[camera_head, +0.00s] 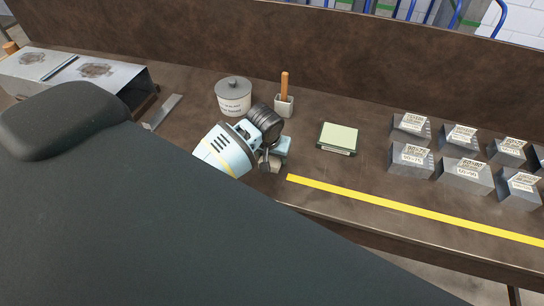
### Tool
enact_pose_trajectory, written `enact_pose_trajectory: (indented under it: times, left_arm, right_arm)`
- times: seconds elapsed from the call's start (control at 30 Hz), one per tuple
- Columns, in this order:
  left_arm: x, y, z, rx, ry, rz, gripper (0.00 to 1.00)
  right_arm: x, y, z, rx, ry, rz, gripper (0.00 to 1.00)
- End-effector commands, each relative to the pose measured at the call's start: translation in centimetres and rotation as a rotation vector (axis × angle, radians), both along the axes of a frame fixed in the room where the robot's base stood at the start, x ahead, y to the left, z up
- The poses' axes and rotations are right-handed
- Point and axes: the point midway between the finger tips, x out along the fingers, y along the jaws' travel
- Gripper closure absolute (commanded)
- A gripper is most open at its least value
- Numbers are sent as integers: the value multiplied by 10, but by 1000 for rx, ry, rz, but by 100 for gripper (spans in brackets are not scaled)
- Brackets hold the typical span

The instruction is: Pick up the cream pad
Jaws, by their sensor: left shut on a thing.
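My left gripper (275,154) is over the workbench, left of the yellow strip. It is shut on a small cream-beige block, which looks like the cream pad (273,166). Only a small part of the pad shows, low between the fingers; the gripper and wrist hide the rest. I cannot tell whether the pad touches the bench. My right gripper is not in view.
A pale green-topped flat block (338,135) lies right of the gripper. A lidded grey pot (233,96) and a wooden-handled brush in a holder (284,101) stand behind. Several labelled metal blocks (462,174) fill the right. A yellow strip (410,209) runs along the front edge. Sheet-metal duct (115,79) lies left.

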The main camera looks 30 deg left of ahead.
Motion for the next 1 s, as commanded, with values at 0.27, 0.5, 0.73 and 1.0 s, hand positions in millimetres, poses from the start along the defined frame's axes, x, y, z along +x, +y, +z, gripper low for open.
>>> enact_pose_trajectory:
  times: [0.27,0.5,0.73,1.0]
  left_arm:
    - [1,0,12,0,-3,0,64]
    - [-4,2,42,0,-1,0,64]
    - [-47,20,44,2,1,0,64]
    - [-107,44,50,3,2,0,64]
  right_arm:
    - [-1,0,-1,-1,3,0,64]
    - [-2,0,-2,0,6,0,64]
    - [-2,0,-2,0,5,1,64]
    - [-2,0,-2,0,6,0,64]
